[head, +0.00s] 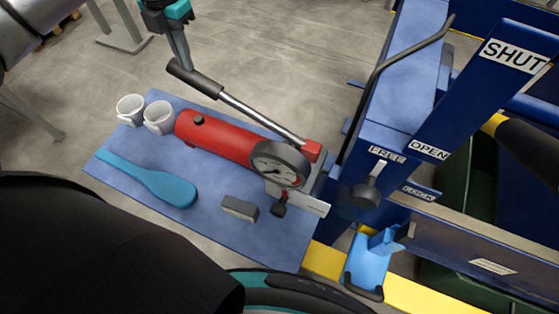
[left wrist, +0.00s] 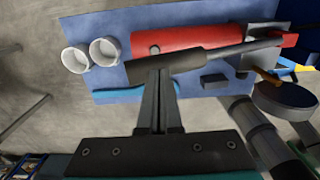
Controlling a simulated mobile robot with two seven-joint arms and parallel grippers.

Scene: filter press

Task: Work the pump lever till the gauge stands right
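The red hand pump (head: 225,140) lies on a blue mat. Its lever has a steel rod (head: 258,112) and a black grip (head: 195,78), raised at the far left end. A round dial gauge (head: 280,165) sits at the pump's right end; its needle and marks are too small to read surely. My left gripper (head: 184,66) points down at the black grip. In the left wrist view its fingers (left wrist: 158,78) are together, with tips at the grip (left wrist: 165,66), seemingly resting against it rather than around it. My right gripper is not in view.
Two white mugs (head: 159,118), a blue spatula-like tool (head: 160,184) and a grey block (head: 240,208) lie on the mat (head: 280,238). A blue press frame (head: 400,90) with a FREE/LOCK knob (head: 366,192) and a SHUT/OPEN label stands to the right.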

